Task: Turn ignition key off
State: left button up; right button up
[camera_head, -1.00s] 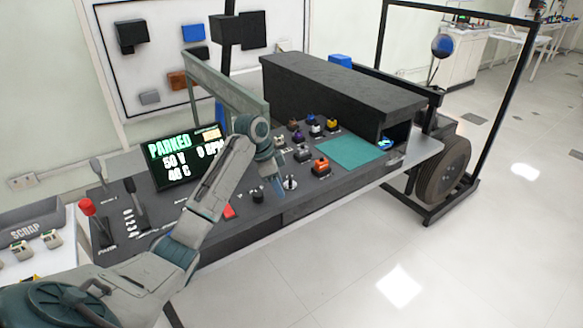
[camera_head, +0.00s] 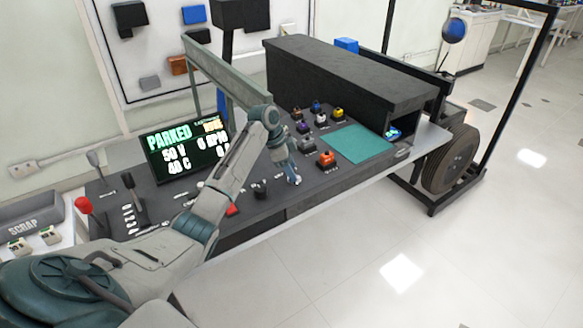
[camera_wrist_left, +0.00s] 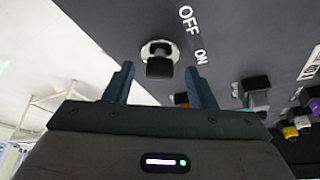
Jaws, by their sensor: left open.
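The ignition key (camera_wrist_left: 159,66) is a dark knob on a round light plate, beside white OFF and ON labels, in the left wrist view. It stands beyond the gap between my left gripper's fingers (camera_wrist_left: 157,78), roughly centred. The fingers are open, and I see no contact with the key. In the head view my left gripper (camera_head: 291,172) points down at the front of the dark control panel (camera_head: 190,218), and it hides most of the key. Which label the key points at is unclear. My right gripper is out of view.
A display (camera_head: 185,150) reads PARKED. Several coloured buttons, an orange one (camera_head: 326,158) nearest, sit right of the gripper. A black knob (camera_head: 260,188) and a red button (camera_head: 232,209) are to its left. A teal mat (camera_head: 360,144) lies farther right. Levers stand at the left.

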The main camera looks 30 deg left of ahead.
pick_arm(q)
jog(key=shift+d+f, duration=0.2)
jog(key=shift+f, duration=0.1)
jog(key=shift+w, duration=0.1)
jog(key=c, duration=1)
jog(key=shift+r+n+p, duration=0.2)
jog(key=shift+n+p, duration=0.2)
jog(key=shift+p, duration=0.35)
jog(key=n+p, duration=0.1)
jog(key=p, duration=0.1)
jog(key=n+t+y+p, duration=0.1)
jog(key=n+p, duration=0.2)
jog(key=p, duration=0.2)
jog(key=shift+s+d+r+n+y, duration=0.2)
jog(key=shift+n+y, duration=0.1)
jog(key=n+y+p, duration=0.1)
jog(key=n+p, duration=0.2)
jog(key=p, duration=0.1)
jog(key=shift+t, duration=0.4)
jog(key=shift+d+f+n+y+p, duration=0.15)
jog(key=shift+n+y+p, duration=0.35)
jog(key=shift+n+p, duration=0.65)
jog(key=shift+w+f+n+y+p, duration=0.1)
jog(key=shift+n+y+p, duration=0.3)
jog(key=shift+n, duration=0.35)
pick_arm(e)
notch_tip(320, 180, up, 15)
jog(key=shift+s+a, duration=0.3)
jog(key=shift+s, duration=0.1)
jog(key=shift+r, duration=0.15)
